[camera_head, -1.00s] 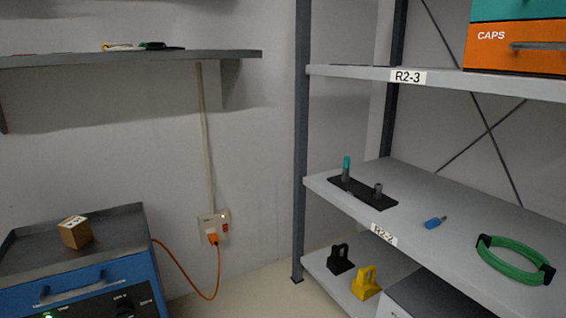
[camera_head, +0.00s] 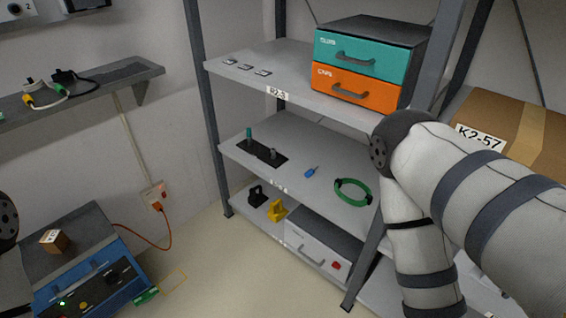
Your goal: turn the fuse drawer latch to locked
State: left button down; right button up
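A white drawer unit (camera_head: 312,249) with a grey top stands on the bottom shelf of the rack. It has a bar handle, and a small red part (camera_head: 337,265) sits at the right of its front. I cannot tell whether that red part is the fuse drawer latch or how it is turned, and no fuse label is readable. A teal drawer (camera_head: 362,60) stands above an orange drawer (camera_head: 357,88) marked CAPS on the upper shelf, both shut. My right arm comes in at the right, and a bit of my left arm shows at the left edge. Neither gripper is in view.
A rack post (camera_head: 364,262) stands close to my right arm. A cardboard box (camera_head: 520,125) marked K2-57 is behind that arm. A blue cart (camera_head: 92,282) stands at lower left. Floor between is mostly clear.

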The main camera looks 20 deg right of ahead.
aim_at(336, 265)
jog(key=z, duration=0.85)
